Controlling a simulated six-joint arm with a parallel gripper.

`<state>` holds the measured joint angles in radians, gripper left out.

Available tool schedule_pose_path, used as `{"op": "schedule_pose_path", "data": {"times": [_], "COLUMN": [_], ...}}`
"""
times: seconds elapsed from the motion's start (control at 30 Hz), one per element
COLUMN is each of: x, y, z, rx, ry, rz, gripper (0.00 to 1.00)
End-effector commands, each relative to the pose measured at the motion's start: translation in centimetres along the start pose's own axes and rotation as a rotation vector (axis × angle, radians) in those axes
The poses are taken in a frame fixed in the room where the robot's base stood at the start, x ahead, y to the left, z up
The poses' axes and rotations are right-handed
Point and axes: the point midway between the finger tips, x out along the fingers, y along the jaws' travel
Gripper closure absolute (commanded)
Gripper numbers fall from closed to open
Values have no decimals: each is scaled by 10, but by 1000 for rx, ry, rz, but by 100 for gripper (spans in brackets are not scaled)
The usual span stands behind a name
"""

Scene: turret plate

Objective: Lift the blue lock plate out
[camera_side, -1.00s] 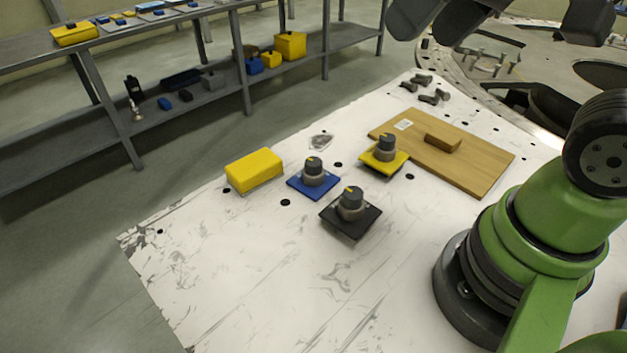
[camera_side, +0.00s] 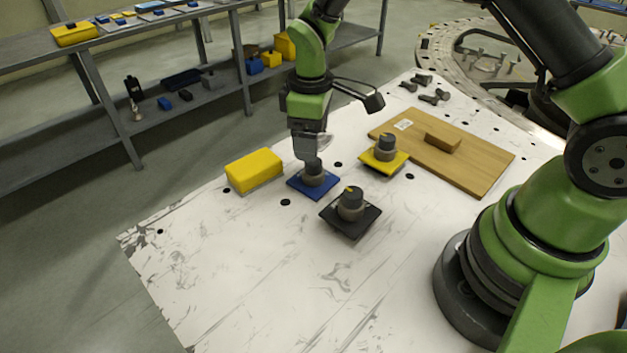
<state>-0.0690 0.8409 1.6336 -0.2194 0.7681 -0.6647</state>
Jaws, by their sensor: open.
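The blue lock plate (camera_side: 303,188) lies flat on the white table, with a grey and dark knob (camera_side: 314,178) standing upright on it. My gripper (camera_side: 309,158) points down right over this knob, and its fingers hide the knob's top. The gripper is open; I cannot tell whether the fingertips are around the knob or just above it. A yellow plate (camera_side: 370,160) with a similar knob lies to the right, on the near edge of a wooden board. A black plate (camera_side: 352,223) with a knob lies nearer the camera, to the lower right.
A yellow block (camera_side: 254,170) stands close to the left of the blue plate. The wooden board (camera_side: 475,165) with a small wooden block (camera_side: 443,141) lies to the right. Small dark parts (camera_side: 430,94) sit at the far corner. The table's front (camera_side: 250,270) is clear.

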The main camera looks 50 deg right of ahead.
Motion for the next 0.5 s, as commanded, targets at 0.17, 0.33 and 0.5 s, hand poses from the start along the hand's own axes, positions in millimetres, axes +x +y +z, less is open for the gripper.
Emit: {"op": "schedule_pose_path", "data": {"times": [0.17, 0.33, 0.5], "x": [25, 39, 66], "y": [0, 2, 6], "z": [1, 2, 2], "rx": [4, 5, 6], "ry": [-3, -3, -3], "rz": [-3, -2, -3], "gripper": [24, 24, 24]}}
